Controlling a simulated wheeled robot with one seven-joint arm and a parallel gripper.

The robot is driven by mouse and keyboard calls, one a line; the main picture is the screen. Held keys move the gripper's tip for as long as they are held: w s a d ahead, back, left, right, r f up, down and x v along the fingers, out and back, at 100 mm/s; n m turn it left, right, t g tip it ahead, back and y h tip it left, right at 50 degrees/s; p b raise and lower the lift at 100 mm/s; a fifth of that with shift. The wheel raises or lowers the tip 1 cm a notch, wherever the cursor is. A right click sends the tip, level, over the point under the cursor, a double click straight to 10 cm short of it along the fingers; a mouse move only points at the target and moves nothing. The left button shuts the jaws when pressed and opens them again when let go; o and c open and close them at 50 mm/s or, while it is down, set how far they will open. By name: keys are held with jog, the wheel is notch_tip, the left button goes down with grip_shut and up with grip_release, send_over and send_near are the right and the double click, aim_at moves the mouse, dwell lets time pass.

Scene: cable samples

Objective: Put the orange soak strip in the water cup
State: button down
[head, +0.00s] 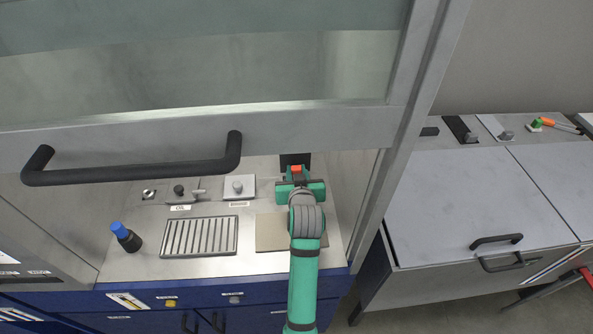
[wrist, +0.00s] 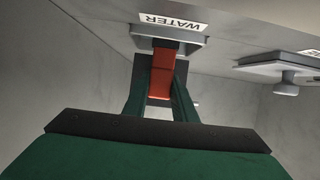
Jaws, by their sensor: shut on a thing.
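The orange soak strip (wrist: 161,72) is held between the two fingers of my gripper (wrist: 160,98) in the wrist view. In the head view a small orange part of it (head: 296,168) shows at the tip of my gripper (head: 295,182). In the wrist view the strip's far end meets a dark part at a grey-rimmed holder (wrist: 142,38) beside a WATER label (wrist: 172,22). I cannot tell whether the strip's end is inside the water cup. In the head view a black block-like shape (head: 295,158) stands just behind my gripper, and the cup itself is mostly hidden.
A grey square lid with a knob (head: 239,186) lies left of my gripper, near an OIL label (head: 180,208). The raised sash with a black handle (head: 135,171) hangs over the bench.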

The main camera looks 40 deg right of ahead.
jog(key=c, duration=1.5)
grip_release()
jog(key=shift+o, duration=0.2)
jog(key=shift+r, duration=0.1)
jog(key=shift+r, duration=0.25)
jog(key=v, duration=1.2)
jog(key=shift+r, duration=0.3)
jog(key=shift+a, duration=0.1)
